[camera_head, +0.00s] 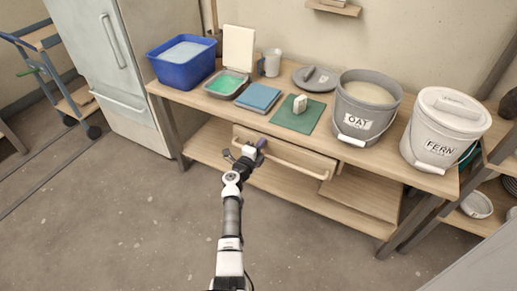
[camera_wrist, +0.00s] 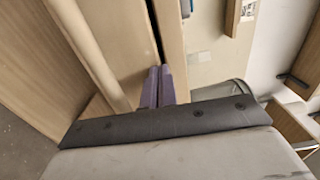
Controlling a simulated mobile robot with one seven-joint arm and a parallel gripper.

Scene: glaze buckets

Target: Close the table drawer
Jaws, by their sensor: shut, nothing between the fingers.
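The table drawer (camera_head: 295,155) is a light wood front under the tabletop, with a long wooden bar handle (camera_head: 290,167). My gripper (camera_head: 260,146) is at the left end of the drawer front, its fingers shut and empty. In the wrist view the purple fingertips (camera_wrist: 160,72) point at the drawer front (camera_wrist: 122,40), beside the handle bar (camera_wrist: 85,45). A narrow dark gap shows between the drawer front and the table edge (camera_wrist: 172,40), so the drawer looks slightly open. Whether the fingertips touch the wood I cannot tell.
The wooden table (camera_head: 185,96) carries a blue tub (camera_head: 182,73), a tray of green glaze (camera_head: 226,84), an OAT bucket (camera_head: 362,125) and a FERN bucket (camera_head: 440,145). A lower shelf (camera_head: 205,145) runs beneath the drawer. The floor in front is clear.

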